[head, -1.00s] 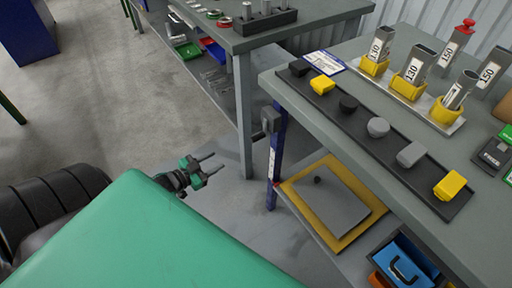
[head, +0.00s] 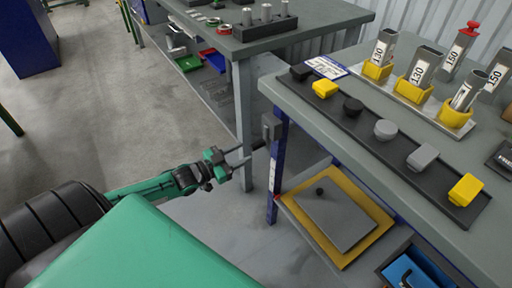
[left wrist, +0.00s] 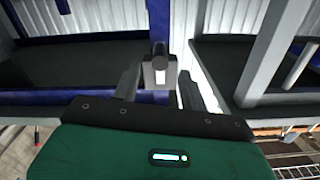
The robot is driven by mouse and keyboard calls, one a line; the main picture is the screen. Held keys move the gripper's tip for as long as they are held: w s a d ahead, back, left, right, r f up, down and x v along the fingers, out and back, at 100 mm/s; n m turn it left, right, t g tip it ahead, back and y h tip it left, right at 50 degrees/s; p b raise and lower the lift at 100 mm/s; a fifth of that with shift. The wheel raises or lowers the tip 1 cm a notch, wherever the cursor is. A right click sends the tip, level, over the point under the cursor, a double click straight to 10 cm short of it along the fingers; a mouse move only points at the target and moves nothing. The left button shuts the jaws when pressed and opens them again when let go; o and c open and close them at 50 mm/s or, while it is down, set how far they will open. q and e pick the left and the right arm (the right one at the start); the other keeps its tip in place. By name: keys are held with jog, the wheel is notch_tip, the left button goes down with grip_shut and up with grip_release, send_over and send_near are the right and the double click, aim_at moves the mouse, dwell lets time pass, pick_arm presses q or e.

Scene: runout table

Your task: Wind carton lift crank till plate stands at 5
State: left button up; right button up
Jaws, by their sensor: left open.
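The crank housing is a dark grey box (head: 270,126) high on the blue table post, with a short dark handle (head: 258,144) pointing left. In the left wrist view the round dark handle end (left wrist: 159,49) shows in front of a grey block. My left gripper (head: 244,157) is open, with its fingertips close to the handle; in the left wrist view the handle lies between and beyond the fingers (left wrist: 160,82). Contact cannot be told. A white scale strip (head: 271,170) is on the post; its marks are unreadable. A grey plate (head: 338,220) lies on a yellow board (head: 365,202) below the tabletop. My right gripper is out of view.
The grey table (head: 300,108) above carries a black strip of coloured knobs (head: 400,155) and yellow holders with numbered tubes (head: 420,68). A second table (head: 225,45) stands behind, its leg close beside my gripper.

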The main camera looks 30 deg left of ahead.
aim_at(264, 142)
pick_arm(q)
jog(key=shift+b+x, duration=0.35)
jog(key=shift+x, duration=2.9)
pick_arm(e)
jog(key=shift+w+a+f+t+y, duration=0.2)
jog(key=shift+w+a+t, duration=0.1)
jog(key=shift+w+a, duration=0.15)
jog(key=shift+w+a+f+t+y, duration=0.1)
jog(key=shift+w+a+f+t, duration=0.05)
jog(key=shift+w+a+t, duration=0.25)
pick_arm(q)
grip_shut()
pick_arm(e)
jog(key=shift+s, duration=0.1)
